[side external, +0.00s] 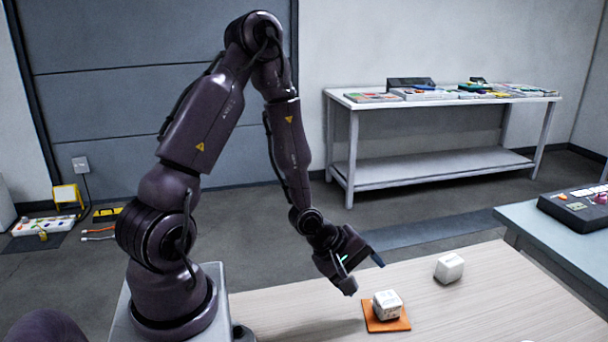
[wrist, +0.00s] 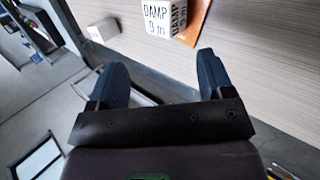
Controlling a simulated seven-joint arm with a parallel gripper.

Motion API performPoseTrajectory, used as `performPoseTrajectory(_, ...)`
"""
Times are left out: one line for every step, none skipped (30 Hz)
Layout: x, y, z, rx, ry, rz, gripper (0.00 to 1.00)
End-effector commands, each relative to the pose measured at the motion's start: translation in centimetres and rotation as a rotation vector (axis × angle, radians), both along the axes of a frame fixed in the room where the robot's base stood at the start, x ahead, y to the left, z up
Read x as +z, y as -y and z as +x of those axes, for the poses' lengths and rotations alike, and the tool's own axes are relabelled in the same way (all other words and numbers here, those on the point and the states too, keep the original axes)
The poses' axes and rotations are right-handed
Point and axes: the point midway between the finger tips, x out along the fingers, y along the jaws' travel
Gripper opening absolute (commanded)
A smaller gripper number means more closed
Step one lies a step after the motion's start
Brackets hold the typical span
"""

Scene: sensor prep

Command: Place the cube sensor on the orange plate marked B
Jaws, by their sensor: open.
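A white cube (side external: 386,304) with dark writing sits on the orange plate (side external: 371,322) on the wooden table. In the wrist view this cube (wrist: 158,16) reads "DAMP" on its faces, and part of the orange plate (wrist: 193,24) shows beside it. No letter B is visible on the plate. A second white block (side external: 449,268) lies on bare table to the right and behind the plate. My gripper (side external: 363,275) is open and empty, above and to the left of the cube on the plate. Its two fingers (wrist: 160,68) are spread apart in the wrist view, with nothing between them.
A side table (side external: 545,222) with a dark device (side external: 580,207) stands at the right. A shelf bench (side external: 440,97) holding several flat items is at the back wall. The wooden table (side external: 290,312) is clear left of the plate.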

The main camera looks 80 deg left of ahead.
Motion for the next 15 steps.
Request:
performPoseTrajectory(2.0, -0.2, 0.3, -0.099, -0.014, 0.123, 0.74)
performPoseTrajectory(3.0, -0.3, 0.3, -0.154, -0.03, 0.187, 0.74)
performPoseTrajectory(4.4, -0.4, 0.2, -0.225, -0.05, 0.271, 0.74)
performPoseTrajectory(5.4, -0.4, 0.1, -0.278, -0.065, 0.329, 0.74)
performPoseTrajectory(6.6, -0.4, 0.0, -0.327, -0.079, 0.386, 0.74)
performPoseTrajectory(8.1, -0.2, -0.2, -0.395, -0.096, 0.457, 0.74)
performPoseTrajectory(9.3, -0.1, -0.5, -0.442, -0.109, 0.506, 0.74)
performPoseTrajectory(10.5, 0.1, -0.7, -0.49, -0.119, 0.553, 0.74)
performPoseTrajectory(12.1, 0.4, -1.2, -0.553, -0.132, 0.612, 0.74)
performPoseTrajectory(13.2, 0.7, -1.6, -0.601, -0.141, 0.653, 0.74)
performPoseTrajectory(14.4, 1.0, -2.1, -0.647, -0.149, 0.69, 0.74)
performPoseTrajectory(15.9, 1.6, -2.8, -0.709, -0.155, 0.736, 0.74)
performPoseTrajectory(17.0, 1.9, -3.4, -0.758, -0.16, 0.768, 0.74)
performPoseTrajectory(18.1, 2.4, -4.1, -0.805, -0.161, 0.796, 0.74)
performPoseTrajectory(19.5, 3.0, -5.0, -0.869, -0.161, 0.831, 0.74)
